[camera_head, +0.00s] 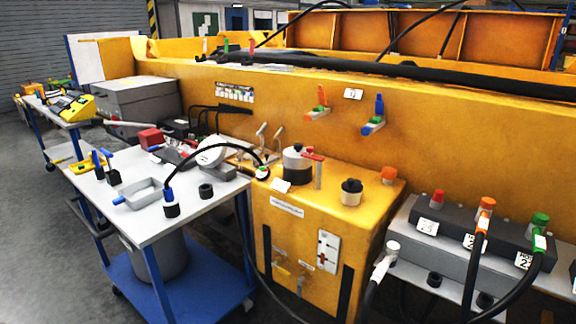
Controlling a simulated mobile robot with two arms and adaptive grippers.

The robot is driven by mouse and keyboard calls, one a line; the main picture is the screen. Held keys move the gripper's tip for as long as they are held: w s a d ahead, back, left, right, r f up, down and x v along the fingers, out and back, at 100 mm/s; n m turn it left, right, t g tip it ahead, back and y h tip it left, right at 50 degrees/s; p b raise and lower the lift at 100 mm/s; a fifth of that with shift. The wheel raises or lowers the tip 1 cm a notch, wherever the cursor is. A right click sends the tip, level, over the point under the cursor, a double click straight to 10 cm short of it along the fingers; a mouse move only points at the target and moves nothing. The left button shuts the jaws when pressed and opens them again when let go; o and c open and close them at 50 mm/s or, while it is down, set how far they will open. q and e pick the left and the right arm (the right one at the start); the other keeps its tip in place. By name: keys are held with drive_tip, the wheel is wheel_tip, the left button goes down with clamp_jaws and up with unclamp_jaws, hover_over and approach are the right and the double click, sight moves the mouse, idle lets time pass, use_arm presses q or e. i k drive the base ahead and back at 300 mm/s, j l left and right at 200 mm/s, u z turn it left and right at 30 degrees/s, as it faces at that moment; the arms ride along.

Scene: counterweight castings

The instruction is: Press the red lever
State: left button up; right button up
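A small red lever (314,156) tops an upright post on the yellow tank unit (285,225), near the middle of the view. It lies roughly level, just right of a white and black cylindrical fitting (296,163). On the yellow wall behind, an orange-handled lever (320,97) and a blue-handled lever (379,105) stand upright. Neither of my grippers shows in this view, and nothing is seen touching the red lever.
A blue-framed cart (205,217) with tools and fittings stands left of the tank unit. A black cable (197,151) arches from the cart to the tank top. Hose couplings with orange (487,204) and green (540,220) caps sit at right. Grey floor (40,240) is clear at left.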

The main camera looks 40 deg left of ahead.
sight(183, 154)
drive_tip(key=u, duration=1.9)
drive_tip(key=i+l, duration=0.1)
drive_tip(key=i, duration=0.55)
drive_tip(key=i+l, duration=0.15)
drive_tip(key=i, duration=0.45)
drive_tip(key=i+l+u, duration=0.1)
drive_tip(key=i, duration=0.55)
